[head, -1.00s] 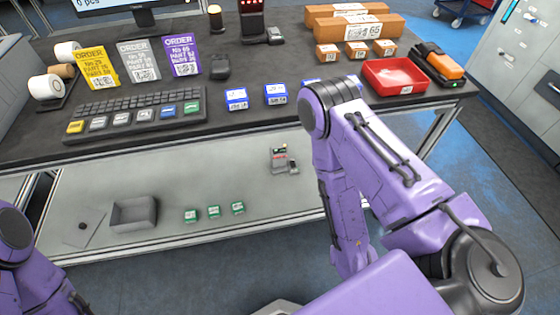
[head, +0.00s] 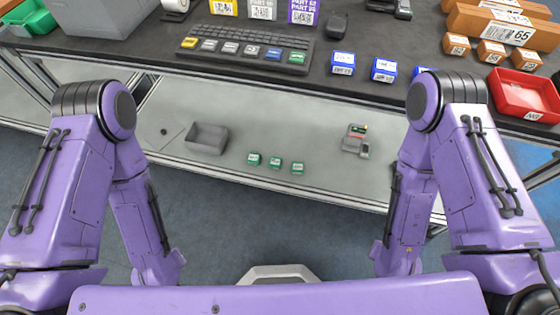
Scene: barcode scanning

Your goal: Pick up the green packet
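Three small green packets lie in a row on the lower shelf (head: 330,185) under the table: a left one (head: 254,159), a middle one (head: 275,163) and a right one (head: 297,167). Each has a white label on its front. They stand apart from one another, near the shelf's front edge. Both my purple arms hang down, one on each side of the view, and neither reaches the packets. Neither gripper is visible in the head view.
On the same shelf are a grey open bin (head: 206,138) and a small device (head: 355,140). The dark table top above holds a keyboard (head: 247,49), blue packets (head: 343,63), small brown boxes (head: 491,52) and a red tray (head: 525,97). The shelf around the green packets is clear.

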